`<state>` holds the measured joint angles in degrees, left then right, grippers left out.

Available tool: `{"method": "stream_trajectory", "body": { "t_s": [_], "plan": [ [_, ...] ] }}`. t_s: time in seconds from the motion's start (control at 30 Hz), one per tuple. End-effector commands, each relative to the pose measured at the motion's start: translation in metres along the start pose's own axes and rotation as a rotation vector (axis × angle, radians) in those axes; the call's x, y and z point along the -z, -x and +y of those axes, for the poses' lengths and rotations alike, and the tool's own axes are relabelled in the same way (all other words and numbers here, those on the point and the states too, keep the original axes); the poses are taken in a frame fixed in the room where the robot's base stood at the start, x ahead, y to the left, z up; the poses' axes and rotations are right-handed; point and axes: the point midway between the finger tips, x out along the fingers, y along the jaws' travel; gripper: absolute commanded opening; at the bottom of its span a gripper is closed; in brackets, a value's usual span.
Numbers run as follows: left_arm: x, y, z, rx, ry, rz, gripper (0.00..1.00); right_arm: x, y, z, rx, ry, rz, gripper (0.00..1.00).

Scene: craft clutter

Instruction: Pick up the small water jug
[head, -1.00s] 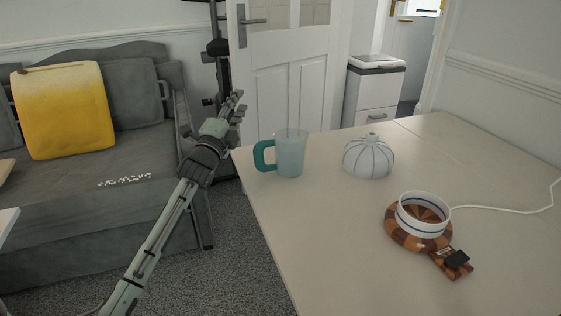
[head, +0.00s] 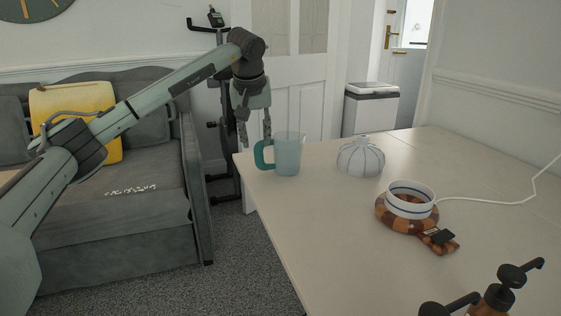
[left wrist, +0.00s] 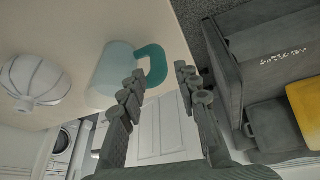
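The small water jug (head: 288,154) is a translucent pale blue cup with a teal handle. It stands upright near the table's left corner in the head view, its handle toward the left. It also shows in the left wrist view (left wrist: 113,72), with its teal handle between the camera's two finger lines. My left gripper (head: 255,145) points down beside the handle with its fingers apart and nothing in its grasp. In the left wrist view the open fingertips (left wrist: 158,80) lie around the handle's end. I cannot tell whether they touch it.
A ribbed white vase (head: 361,157) stands to the right of the jug. Farther right, a white bowl (head: 409,200) sits on a brown wooden board. The table (head: 310,225) is clear at front left.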

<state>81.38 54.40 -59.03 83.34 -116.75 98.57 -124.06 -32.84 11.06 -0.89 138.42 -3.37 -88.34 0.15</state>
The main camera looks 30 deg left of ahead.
Motion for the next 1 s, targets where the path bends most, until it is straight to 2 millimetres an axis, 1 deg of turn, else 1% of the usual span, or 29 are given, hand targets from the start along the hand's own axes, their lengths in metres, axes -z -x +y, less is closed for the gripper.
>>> {"method": "stream_trajectory", "body": {
  "t_s": [0.03, 0.1, 0.27, 0.5, 0.6, 0.77, 0.87, 1.0],
  "plan": [
    [-0.001, -0.007, 0.0, 0.003, -0.001, -0.003, 0.32, 0.0, 0.001, 0.0, 0.0, -0.001, 0.0, 0.4],
    [-0.002, -0.015, 0.0, 0.0, -0.001, -0.003, 0.32, -0.001, 0.001, 0.0, -0.001, -0.001, 0.0, 0.4],
    [-0.002, -0.028, 0.001, -0.002, -0.001, -0.004, 0.32, -0.001, 0.002, 0.001, -0.002, -0.002, 0.0, 0.4],
    [-0.002, -0.064, 0.002, -0.004, 0.0, -0.005, 0.32, -0.001, 0.006, 0.001, -0.004, -0.003, 0.004, 0.4],
    [-0.002, -0.069, 0.003, -0.006, -0.001, -0.003, 0.32, 0.0, 0.009, 0.002, -0.005, -0.004, 0.008, 0.4],
    [-0.002, -0.069, 0.003, -0.006, -0.001, -0.003, 0.32, -0.001, 0.009, 0.003, -0.007, -0.005, 0.005, 0.4],
    [-0.002, -0.069, 0.003, -0.006, -0.001, -0.003, 0.21, -0.001, 0.009, 0.003, -0.007, -0.005, 0.004, 0.4],
    [-0.002, -0.069, 0.003, -0.006, 0.0, -0.003, 0.04, -0.001, 0.008, 0.003, -0.007, -0.004, 0.003, 0.4]
  ]
}}
